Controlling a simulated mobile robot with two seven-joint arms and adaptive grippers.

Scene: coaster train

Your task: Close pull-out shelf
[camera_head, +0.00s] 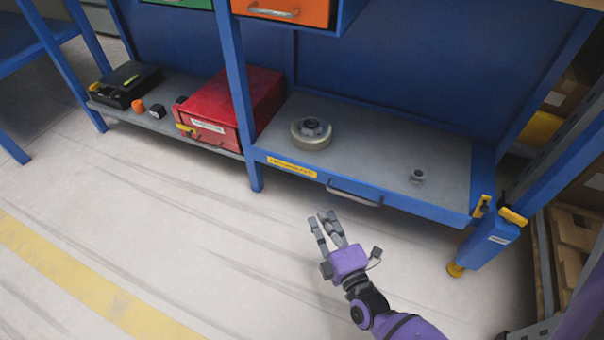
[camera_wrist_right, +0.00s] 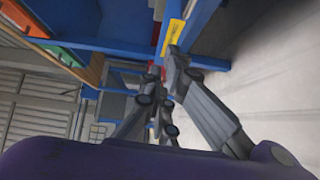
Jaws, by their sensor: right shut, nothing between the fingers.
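The pull-out shelf (camera_head: 375,150) is a grey tray with a blue front, a metal bar handle (camera_head: 355,193) and a yellow label (camera_head: 292,167). Its front edge looks about in line with the blue posts; I cannot tell whether a small gap remains. My right gripper (camera_head: 325,217) is shut and empty, low in front of the shelf, just left of and below the handle, apart from it. In the right wrist view, the fingers (camera_wrist_right: 163,70) point toward the blue front with its yellow label (camera_wrist_right: 173,38). My left gripper is not in view.
A round metal part (camera_head: 311,133) and a small metal piece (camera_head: 417,177) sit on the shelf. A red box (camera_head: 230,105) and a black case (camera_head: 126,84) stand on the left bay. A blue post (camera_head: 488,240) stands at right. The floor in front is clear.

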